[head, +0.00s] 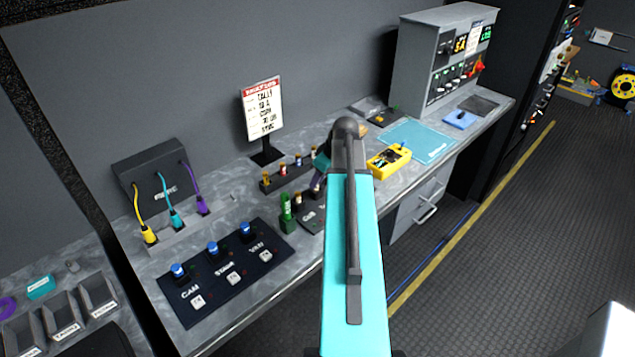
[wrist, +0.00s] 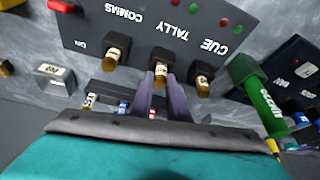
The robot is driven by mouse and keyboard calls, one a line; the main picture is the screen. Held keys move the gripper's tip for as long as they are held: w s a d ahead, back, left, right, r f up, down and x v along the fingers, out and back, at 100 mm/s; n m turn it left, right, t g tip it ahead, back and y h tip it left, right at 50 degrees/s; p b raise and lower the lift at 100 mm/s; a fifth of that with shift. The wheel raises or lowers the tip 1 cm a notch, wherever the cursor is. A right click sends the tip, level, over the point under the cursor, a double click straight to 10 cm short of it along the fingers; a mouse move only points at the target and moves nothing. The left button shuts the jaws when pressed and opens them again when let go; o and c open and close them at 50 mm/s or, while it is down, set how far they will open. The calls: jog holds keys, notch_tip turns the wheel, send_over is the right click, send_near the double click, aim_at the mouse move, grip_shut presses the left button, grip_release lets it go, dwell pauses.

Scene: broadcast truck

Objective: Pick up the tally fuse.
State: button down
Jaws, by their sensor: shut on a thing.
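In the wrist view my gripper (wrist: 163,88) has its two purple fingers closed around the middle amber-and-white fuse, the tally fuse (wrist: 160,74), in line with the TALLY label of the dark fuse panel (wrist: 145,28). I cannot tell whether its end is still in the socket. Two similar fuses stand on either side, one by COMMS (wrist: 114,54) and one by CUE (wrist: 203,82). In the head view the arm hides most of the panel (head: 309,218) and the held fuse; a purple fingertip shows beside it.
A green cylinder (head: 286,208) stands close beside the panel. A rack with several fuses (head: 288,170) is behind it. A switch panel (head: 225,268) and a sign (head: 263,110) are to the left.

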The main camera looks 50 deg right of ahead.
jog(key=shift+r+b, duration=0.85)
jog(key=shift+r, duration=0.65)
jog(key=s+d+r+b, duration=0.1)
jog(key=s+d+b, duration=0.2)
jog(key=s, duration=1.2)
jog(key=shift+s+r+b, duration=0.25)
jog(key=shift+s+b, duration=0.15)
jog(key=shift+b, duration=0.5)
